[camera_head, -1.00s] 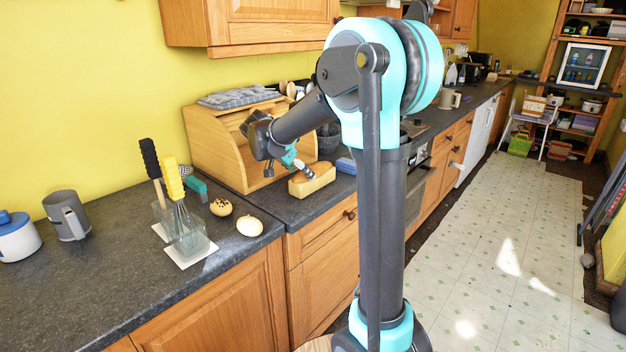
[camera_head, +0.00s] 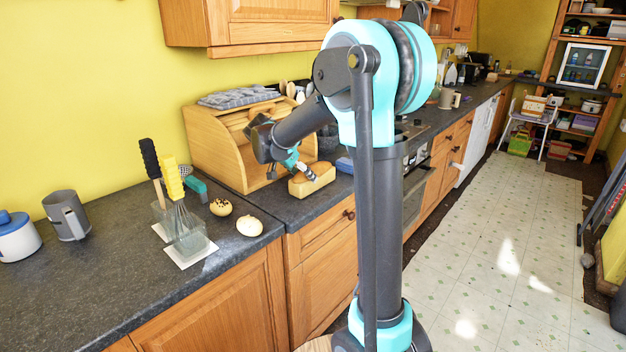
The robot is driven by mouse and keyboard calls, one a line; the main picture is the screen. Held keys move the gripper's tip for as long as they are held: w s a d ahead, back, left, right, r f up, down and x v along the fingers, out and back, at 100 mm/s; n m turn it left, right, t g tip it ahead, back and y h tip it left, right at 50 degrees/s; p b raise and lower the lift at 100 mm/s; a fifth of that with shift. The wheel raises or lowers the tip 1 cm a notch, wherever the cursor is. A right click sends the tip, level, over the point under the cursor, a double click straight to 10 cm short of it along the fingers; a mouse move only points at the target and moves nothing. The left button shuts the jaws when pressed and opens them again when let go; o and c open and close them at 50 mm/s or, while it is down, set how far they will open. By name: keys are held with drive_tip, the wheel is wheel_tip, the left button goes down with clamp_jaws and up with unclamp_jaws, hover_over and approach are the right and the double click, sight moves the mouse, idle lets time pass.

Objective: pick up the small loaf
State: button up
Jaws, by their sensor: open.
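The small loaf (camera_head: 318,184), pale on its sides and browner on top, sits on the dark worktop in front of the bread bin, near the counter's front edge. My gripper (camera_head: 308,174) is open and points down at the top of the loaf from the left. Its fingers overlap the loaf's upper side in the picture. I cannot tell whether they touch it. The gripper partly covers the loaf's top.
The wooden bread bin (camera_head: 206,149) stands behind the loaf. Two round rolls, one dark-speckled (camera_head: 220,207) and one plain (camera_head: 249,227), lie to the left, beside a glass jar of utensils (camera_head: 186,236). A blue object (camera_head: 345,164) lies right of the loaf.

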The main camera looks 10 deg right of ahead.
drive_tip(key=shift+c, duration=0.3)
drive_tip(key=c, duration=0.9)
drive_tip(key=shift+r, duration=0.7)
drive_tip(key=shift+r, duration=2.9)
